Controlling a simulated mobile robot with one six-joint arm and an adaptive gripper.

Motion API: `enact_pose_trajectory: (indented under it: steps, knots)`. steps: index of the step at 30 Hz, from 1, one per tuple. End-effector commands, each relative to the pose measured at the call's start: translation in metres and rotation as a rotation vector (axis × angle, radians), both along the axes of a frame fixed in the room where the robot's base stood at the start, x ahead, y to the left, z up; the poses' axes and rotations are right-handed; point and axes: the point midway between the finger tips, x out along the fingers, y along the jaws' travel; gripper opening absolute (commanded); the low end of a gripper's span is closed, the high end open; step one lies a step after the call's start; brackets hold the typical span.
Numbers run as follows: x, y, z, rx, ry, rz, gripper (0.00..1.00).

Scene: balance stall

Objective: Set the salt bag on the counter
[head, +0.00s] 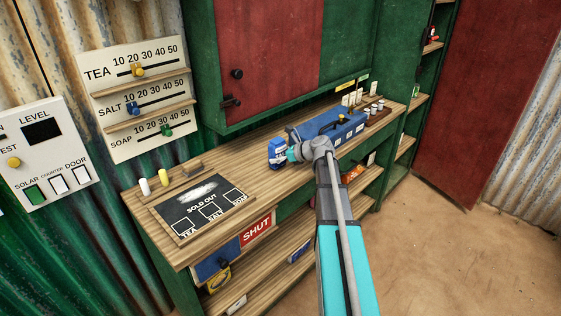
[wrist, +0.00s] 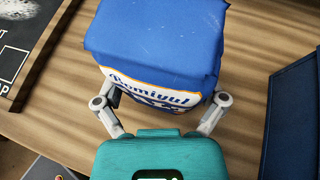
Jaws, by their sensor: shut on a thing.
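The salt bag (head: 277,152) is a blue packet with a white band, at the end of my arm above or on the wooden counter (head: 260,180). It fills the upper middle of the wrist view (wrist: 155,45), where its printed label is partly hidden by my gripper body. My gripper (wrist: 160,112) has a finger on each side of the bag and is shut on it. In the head view my gripper (head: 292,153) reaches the bag from the right. I cannot tell whether the bag's base touches the counter.
Bare counter lies between slate and bag.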

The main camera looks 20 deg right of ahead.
Motion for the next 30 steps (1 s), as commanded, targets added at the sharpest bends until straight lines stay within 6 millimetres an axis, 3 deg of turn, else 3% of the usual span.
enact_pose_trajectory:
  steps: [17,18,19,30]
  knots:
    - [0.0001,0.0002,-0.0073,0.001,-0.001,0.000,0.29]
    - [0.0000,0.0001,-0.0067,0.000,0.000,0.000,0.96]
    - [0.0000,0.0001,-0.0065,0.000,0.000,0.000,1.00]
    - [-0.0001,0.0000,-0.0063,0.000,0.000,0.000,1.00]
